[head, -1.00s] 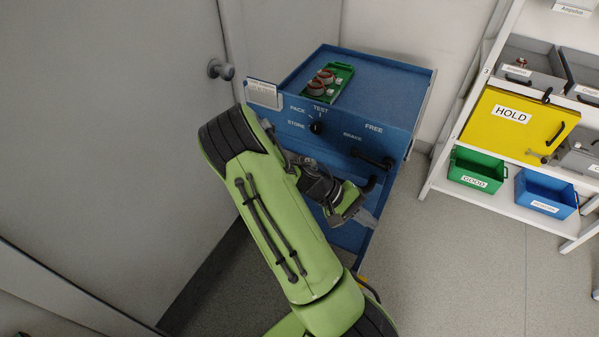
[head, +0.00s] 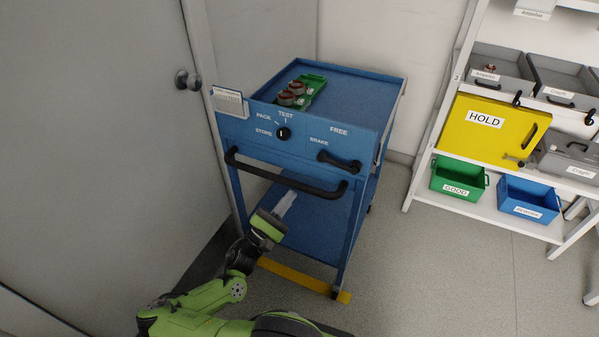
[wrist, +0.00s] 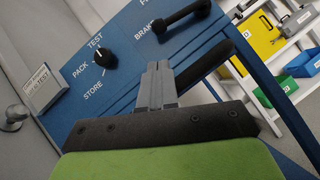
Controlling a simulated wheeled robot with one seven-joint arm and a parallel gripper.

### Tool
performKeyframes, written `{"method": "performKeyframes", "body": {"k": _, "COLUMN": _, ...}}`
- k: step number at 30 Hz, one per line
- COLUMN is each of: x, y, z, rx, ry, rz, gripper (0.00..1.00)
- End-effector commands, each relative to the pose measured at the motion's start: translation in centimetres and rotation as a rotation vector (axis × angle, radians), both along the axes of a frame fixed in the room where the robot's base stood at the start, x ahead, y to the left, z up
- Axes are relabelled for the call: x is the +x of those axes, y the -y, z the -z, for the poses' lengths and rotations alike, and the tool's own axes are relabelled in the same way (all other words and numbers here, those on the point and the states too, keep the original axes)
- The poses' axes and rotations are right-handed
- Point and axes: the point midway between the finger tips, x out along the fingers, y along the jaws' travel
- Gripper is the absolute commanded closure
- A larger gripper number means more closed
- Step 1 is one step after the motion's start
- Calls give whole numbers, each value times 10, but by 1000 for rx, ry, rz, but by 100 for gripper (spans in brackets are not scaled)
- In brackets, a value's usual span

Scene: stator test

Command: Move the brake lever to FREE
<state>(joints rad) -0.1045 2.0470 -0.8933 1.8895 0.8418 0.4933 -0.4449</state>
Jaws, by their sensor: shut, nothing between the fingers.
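The brake lever (head: 339,161) is a short black bar on the right of the blue cart's front panel. It lies nearly level in the picture, its left end beside the BRAKE label (head: 319,141), with the FREE label (head: 339,131) above it. In the wrist view the lever (wrist: 181,19) is at the top, beyond the fingertips and partly beside the cut-off labels. My gripper (head: 287,200) is shut and empty, in front of the cart and below the lever. In the wrist view its fingers (wrist: 157,72) point toward the panel, clear of the lever.
A black push handle (head: 285,181) crosses the cart front between my gripper and the lever; it also shows in the wrist view (wrist: 208,65). A selector knob (head: 283,133) is left of the lever. A green tray (head: 313,85) sits on top. A shelf (head: 421,180) stands right.

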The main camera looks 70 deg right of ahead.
Motion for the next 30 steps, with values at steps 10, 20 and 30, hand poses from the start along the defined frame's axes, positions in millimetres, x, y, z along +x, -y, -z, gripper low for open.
{"method": "performKeyframes", "body": {"k": 10, "x": -11, "y": 19, "z": -13, "rx": -1, "ry": 3, "rz": 7, "gripper": 100}}
{"method": "performKeyframes", "body": {"k": 20, "x": -34, "y": 69, "z": -45, "rx": 0, "ry": 5, "rz": 5, "gripper": 100}}
{"method": "performKeyframes", "body": {"k": 30, "x": -38, "y": 77, "z": -52, "rx": 2, "ry": 3, "rz": 3, "gripper": 100}}
